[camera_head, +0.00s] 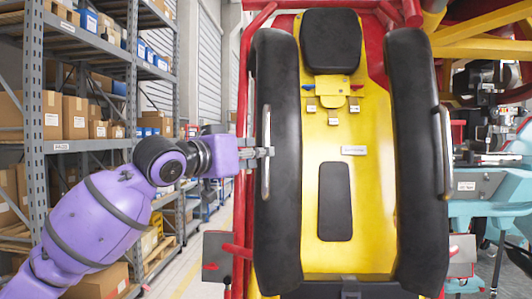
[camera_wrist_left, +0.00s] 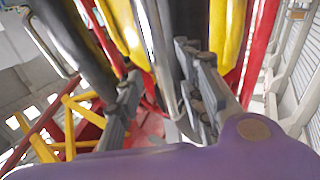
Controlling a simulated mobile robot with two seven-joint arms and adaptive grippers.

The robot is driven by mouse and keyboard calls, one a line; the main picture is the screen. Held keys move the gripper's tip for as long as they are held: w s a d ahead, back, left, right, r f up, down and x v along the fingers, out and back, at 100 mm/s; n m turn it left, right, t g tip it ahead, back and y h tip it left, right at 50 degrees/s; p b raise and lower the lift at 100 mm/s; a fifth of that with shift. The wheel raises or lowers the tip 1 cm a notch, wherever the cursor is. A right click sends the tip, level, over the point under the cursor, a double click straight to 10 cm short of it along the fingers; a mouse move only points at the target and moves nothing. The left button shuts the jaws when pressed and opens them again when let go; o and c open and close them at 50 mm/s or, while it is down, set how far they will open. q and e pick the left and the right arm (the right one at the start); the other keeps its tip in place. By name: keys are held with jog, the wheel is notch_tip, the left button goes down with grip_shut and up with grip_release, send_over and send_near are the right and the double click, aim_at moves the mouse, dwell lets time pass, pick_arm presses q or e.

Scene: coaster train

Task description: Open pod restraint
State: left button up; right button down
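The pod seat (camera_head: 326,120) is yellow, with a black headrest (camera_head: 331,41) and a black seat pad (camera_head: 335,202). Its restraint has two long black padded bars, left (camera_head: 278,90) and right (camera_head: 417,90), both lying along the seat's sides. A silver handle (camera_head: 266,170) runs along the left bar, and another (camera_head: 445,150) along the right bar. My left gripper (camera_head: 264,151) is at the left handle's middle. In the left wrist view its fingers (camera_wrist_left: 158,65) are apart, with the silver handle (camera_wrist_left: 163,84) between them; contact cannot be told. My right gripper is not in view.
Grey shelving (camera_head: 133,60) with cardboard boxes (camera_head: 75,118) stands at the left. Red rails (camera_head: 242,70) and a yellow frame (camera_head: 480,28) surround the pod. Teal machinery (camera_head: 485,190) stands at the right.

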pick_arm(q)
jog(key=x, duration=0.4)
jog(key=shift+w, duration=0.1)
jog(key=shift+w+f, duration=0.1)
jog(key=shift+w, duration=0.2)
jog(key=shift+s, duration=0.15)
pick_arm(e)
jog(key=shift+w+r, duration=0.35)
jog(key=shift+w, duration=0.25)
pick_arm(q)
grip_shut()
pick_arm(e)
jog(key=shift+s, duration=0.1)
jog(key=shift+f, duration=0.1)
